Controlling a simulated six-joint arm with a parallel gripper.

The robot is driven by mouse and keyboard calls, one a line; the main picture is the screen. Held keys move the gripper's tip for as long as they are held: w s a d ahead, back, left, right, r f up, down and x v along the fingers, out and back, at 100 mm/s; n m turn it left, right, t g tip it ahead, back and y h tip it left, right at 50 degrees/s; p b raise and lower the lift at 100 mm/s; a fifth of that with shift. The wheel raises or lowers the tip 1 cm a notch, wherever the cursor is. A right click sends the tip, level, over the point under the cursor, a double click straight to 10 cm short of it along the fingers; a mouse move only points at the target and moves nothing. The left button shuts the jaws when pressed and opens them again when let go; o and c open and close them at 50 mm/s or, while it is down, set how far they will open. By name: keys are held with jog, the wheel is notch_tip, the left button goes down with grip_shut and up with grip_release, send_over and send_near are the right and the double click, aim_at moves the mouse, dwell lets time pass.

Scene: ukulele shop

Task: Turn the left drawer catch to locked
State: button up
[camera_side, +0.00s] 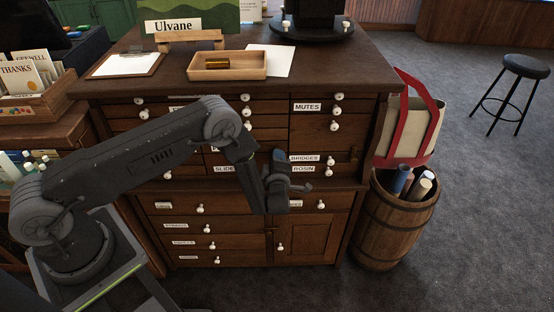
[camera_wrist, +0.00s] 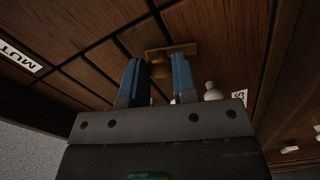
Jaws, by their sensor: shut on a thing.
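The drawer catch, a small brass plate with a rounded turn piece (camera_wrist: 158,68), is on the dark wooden drawer front in the wrist view. My gripper (camera_wrist: 157,64) has one blue finger on each side of the turn piece and is shut on it. In the side view my gripper (camera_side: 279,157) is against the middle of the drawer cabinet (camera_side: 340,88), and the catch is hidden behind it. I cannot tell from these frames whether the catch stands at locked or unlocked.
White knobs stick out around my gripper, one close beside the right finger (camera_wrist: 212,92). A wooden tray (camera_side: 228,74) and a clipboard (camera_side: 126,65) lie on the cabinet top. A barrel (camera_side: 392,225) stands right of the cabinet.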

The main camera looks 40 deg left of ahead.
jog(key=shift+n, duration=1.5)
jog(key=o, duration=0.9)
jog(key=v, duration=1.4)
jog(key=shift+w+r, duration=0.1)
